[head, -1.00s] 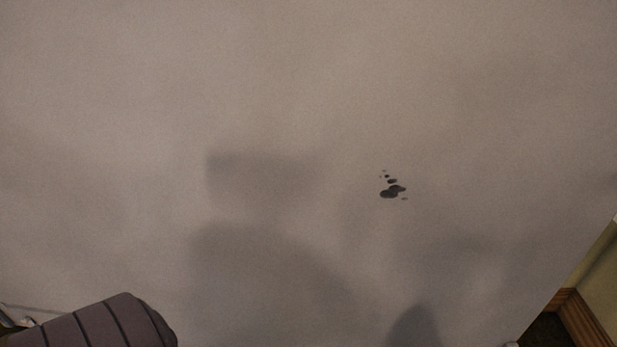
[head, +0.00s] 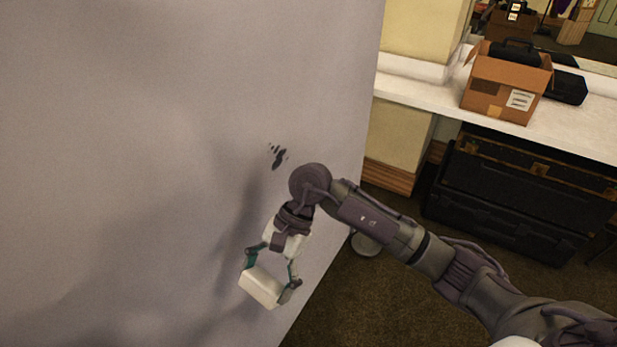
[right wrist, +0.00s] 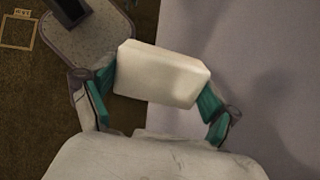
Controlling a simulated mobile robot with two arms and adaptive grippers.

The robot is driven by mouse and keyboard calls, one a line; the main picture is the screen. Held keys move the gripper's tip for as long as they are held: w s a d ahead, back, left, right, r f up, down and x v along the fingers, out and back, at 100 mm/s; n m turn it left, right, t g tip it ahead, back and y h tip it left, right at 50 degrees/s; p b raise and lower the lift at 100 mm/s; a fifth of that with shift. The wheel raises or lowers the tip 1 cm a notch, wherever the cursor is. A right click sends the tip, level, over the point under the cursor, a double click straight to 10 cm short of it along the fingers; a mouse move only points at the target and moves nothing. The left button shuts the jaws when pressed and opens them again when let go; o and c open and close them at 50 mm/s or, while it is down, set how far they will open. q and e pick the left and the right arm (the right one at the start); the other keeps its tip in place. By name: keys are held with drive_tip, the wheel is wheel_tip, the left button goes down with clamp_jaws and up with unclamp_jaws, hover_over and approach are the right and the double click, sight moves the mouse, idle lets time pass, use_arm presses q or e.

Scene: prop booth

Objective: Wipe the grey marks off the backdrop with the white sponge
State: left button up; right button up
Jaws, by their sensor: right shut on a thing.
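The backdrop (head: 130,150) is a large pale grey upright sheet filling the left of the head view. A small cluster of dark grey marks (head: 278,157) is on it, close to its right edge. My right gripper (head: 271,283) is shut on the white sponge (head: 262,287), below the marks in the head view. In the right wrist view the sponge (right wrist: 160,75) sits between the two green-padded fingers. I cannot tell whether the sponge touches the backdrop. My left gripper is out of view.
A white counter (head: 420,97) at the right bears an open cardboard box (head: 505,88) and a black case (head: 567,87). A large black trunk (head: 510,190) stands under it. Brown carpet (head: 370,300) lies open beside the backdrop.

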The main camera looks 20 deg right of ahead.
drive_tip(key=w+r+m+t+y, duration=0.1)
drive_tip(key=r+m+t+y, duration=0.1)
drive_tip(key=m, duration=0.1)
drive_tip(key=w+r+m+y, duration=0.1)
drive_tip(key=r+y, duration=0.1)
drive_tip(key=shift+w+d+m+t, duration=0.35)
drive_tip(key=shift+d+m+t, duration=0.05)
drive_tip(key=m+t, duration=1.1)
drive_tip(key=t, duration=0.4)
approach(270, 162)
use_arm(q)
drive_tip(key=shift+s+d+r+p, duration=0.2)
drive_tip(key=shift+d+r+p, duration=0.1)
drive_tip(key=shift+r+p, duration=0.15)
use_arm(e)
drive_tip(key=shift+x, duration=2.45)
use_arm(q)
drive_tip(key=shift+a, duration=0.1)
use_arm(e)
drive_tip(key=shift+x, duration=0.85)
drive_tip(key=shift+d, duration=0.1)
